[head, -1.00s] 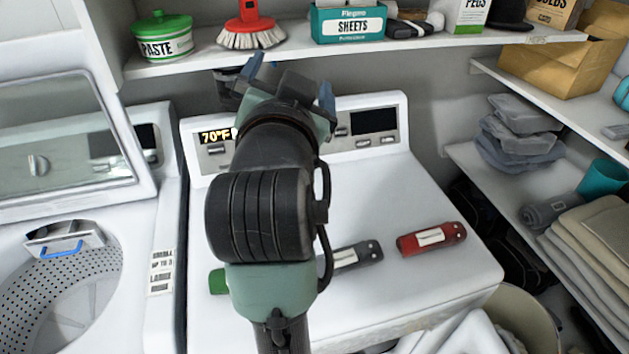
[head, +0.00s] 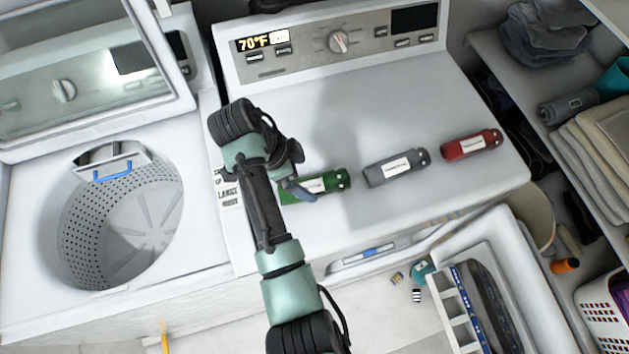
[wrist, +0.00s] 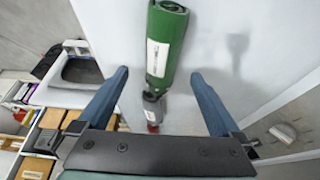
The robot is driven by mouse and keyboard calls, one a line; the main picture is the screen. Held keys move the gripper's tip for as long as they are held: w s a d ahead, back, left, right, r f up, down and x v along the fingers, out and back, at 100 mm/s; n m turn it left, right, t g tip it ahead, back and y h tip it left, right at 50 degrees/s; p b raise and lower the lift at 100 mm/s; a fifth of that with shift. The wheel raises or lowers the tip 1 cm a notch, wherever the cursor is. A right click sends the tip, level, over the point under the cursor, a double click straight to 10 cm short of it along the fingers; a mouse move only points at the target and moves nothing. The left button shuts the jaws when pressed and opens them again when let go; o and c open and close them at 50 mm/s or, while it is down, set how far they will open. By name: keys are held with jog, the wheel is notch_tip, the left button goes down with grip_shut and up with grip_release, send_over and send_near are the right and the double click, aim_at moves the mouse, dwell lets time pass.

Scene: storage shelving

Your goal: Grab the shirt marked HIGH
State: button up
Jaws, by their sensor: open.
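Three rolled shirts lie in a row on the white machine top: green (head: 322,185), grey (head: 392,168) and red (head: 471,145). Each has a white label, too small to read. My gripper (head: 297,188) is at the left end of the green roll and hides part of it. In the wrist view, my gripper (wrist: 160,74) is open and empty, with its two blue fingers spread. The green roll (wrist: 167,42) lies ahead, between the lines of the fingers. The grey roll (wrist: 154,107) and red roll (wrist: 153,128) line up behind it.
The machine's control panel (head: 335,42) stands along the back. An open washer drum (head: 125,225) is at left, with its lid (head: 80,80) raised. Shelves with folded cloth (head: 600,145) stand at right. The machine top behind the rolls is clear.

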aim_at(311, 182)
jog(key=shift+w+p+x, duration=0.2)
jog(key=shift+p+x, duration=0.6)
jog(key=shift+x, duration=2.1)
jog(key=shift+a, duration=0.2)
jog(key=c, duration=1.5)
